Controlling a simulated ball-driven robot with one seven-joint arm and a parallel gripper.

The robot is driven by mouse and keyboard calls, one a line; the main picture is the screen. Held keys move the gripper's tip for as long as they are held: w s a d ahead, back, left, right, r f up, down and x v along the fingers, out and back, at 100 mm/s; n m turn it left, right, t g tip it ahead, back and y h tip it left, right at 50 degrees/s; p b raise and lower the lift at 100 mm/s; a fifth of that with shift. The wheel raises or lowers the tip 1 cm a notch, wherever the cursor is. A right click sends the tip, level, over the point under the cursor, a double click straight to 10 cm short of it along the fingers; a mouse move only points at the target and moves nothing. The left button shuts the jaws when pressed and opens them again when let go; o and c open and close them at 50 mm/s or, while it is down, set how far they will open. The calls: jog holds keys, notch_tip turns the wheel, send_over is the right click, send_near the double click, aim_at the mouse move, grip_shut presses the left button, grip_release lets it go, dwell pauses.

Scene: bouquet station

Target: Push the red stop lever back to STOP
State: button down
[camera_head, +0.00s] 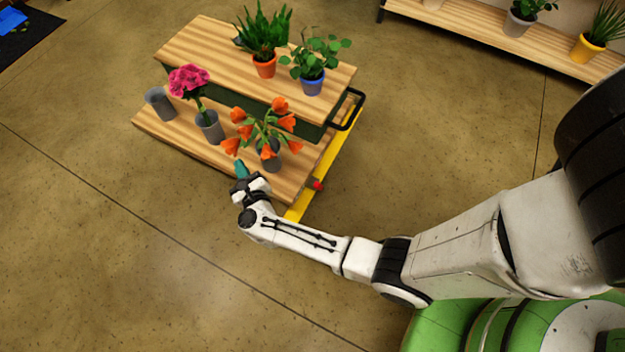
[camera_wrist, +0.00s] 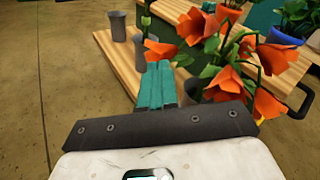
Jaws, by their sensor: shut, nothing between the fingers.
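The red stop lever (camera_head: 318,184) is a small red knob on a dark mount at the yellow end frame (camera_head: 296,208) of the wooden two-level cart, near its lower front corner. Which way it is set is too small to tell. My gripper (camera_head: 241,168) has teal fingers and is shut and empty. It is left of the lever, by the front edge of the lower shelf (camera_head: 165,140). In the wrist view the shut fingers (camera_wrist: 158,72) point toward the shelf and the orange flowers (camera_wrist: 225,70); the lever does not show there.
A grey vase with orange flowers (camera_head: 266,135) stands close to my gripper. A vase with pink flowers (camera_head: 190,82) and an empty grey vase (camera_head: 160,104) stand farther left. Potted plants (camera_head: 264,40) are on the upper shelf. A black handle (camera_head: 350,112) sticks out right. The front floor is clear.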

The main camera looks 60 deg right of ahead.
jog(key=s+a+f+m+g+h+b, duration=0.1)
jog(key=s+f+m+g+h+b, duration=0.1)
jog(key=s+f+m+g, duration=0.4)
jog(key=s+a+f+m+g+h+b, duration=0.1)
jog(key=s+f+m+g+b, duration=0.4)
jog(key=s+f, duration=0.6)
notch_tip(320, 180, down, 2)
jog(key=m+g+h, duration=0.1)
jog(key=m+g, duration=0.1)
jog(key=m, duration=0.1)
jog(key=shift+a, duration=0.25)
jog(key=shift+s+b, duration=0.1)
jog(key=shift+b, duration=0.2)
jog(key=b, duration=0.5)
send_near(319, 186)
jog(key=shift+a+f+x, duration=0.25)
jog(key=shift+f+x, duration=0.3)
jog(key=shift+x, duration=2.15)
